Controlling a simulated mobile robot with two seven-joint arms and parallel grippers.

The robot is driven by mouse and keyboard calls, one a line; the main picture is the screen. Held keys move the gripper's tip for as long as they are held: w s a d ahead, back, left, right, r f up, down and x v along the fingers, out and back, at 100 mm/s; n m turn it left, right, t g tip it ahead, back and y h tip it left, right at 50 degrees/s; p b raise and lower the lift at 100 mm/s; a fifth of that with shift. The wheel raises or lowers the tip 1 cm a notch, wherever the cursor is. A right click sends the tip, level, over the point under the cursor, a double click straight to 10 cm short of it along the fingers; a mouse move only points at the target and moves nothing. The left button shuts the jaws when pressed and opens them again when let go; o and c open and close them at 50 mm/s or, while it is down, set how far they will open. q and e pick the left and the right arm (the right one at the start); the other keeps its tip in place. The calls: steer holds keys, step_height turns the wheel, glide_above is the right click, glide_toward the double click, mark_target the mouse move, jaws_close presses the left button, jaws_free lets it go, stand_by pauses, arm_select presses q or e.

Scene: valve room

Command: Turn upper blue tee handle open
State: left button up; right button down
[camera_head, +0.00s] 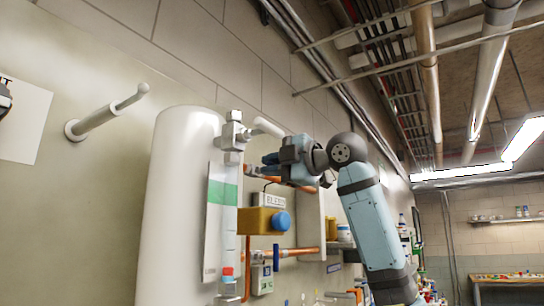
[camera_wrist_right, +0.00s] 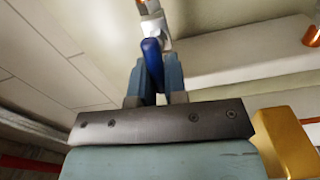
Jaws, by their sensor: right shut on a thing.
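The upper blue tee handle (camera_wrist_right: 152,62) shows in the right wrist view as a dark blue bar between my gripper's fingers, below a pale metal valve body (camera_wrist_right: 152,27). My right gripper (camera_wrist_right: 156,82) is shut on this handle. In the head view my right gripper (camera_head: 272,160) reaches in from the right, beside the pipework right of the white tank (camera_head: 175,200). The handle is mostly hidden there by the fingers. A lower blue handle (camera_head: 276,257) hangs on the pipes further down. My left gripper is not in view.
Below my right gripper are a label plate (camera_head: 269,200), a yellow-brown box with a blue knob (camera_head: 281,221) and copper pipes (camera_head: 295,253). A grey pipe stub (camera_head: 105,115) sticks out from the wall at left. Pipes run along the ceiling.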

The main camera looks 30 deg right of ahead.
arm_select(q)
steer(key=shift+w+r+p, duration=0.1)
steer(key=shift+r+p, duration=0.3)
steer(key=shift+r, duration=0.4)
arm_select(e)
steer(key=shift+f+n, duration=0.1)
steer(key=shift+n, duration=0.5)
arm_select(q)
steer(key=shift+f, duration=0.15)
arm_select(e)
steer(key=c, duration=1.1)
jaws_free()
steer(key=shift+c, duration=0.2)
arm_select(q)
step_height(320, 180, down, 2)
steer(key=b, duration=0.2)
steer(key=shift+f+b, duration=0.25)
steer(key=shift+b, duration=0.05)
arm_select(e)
steer(key=v, duration=1.4)
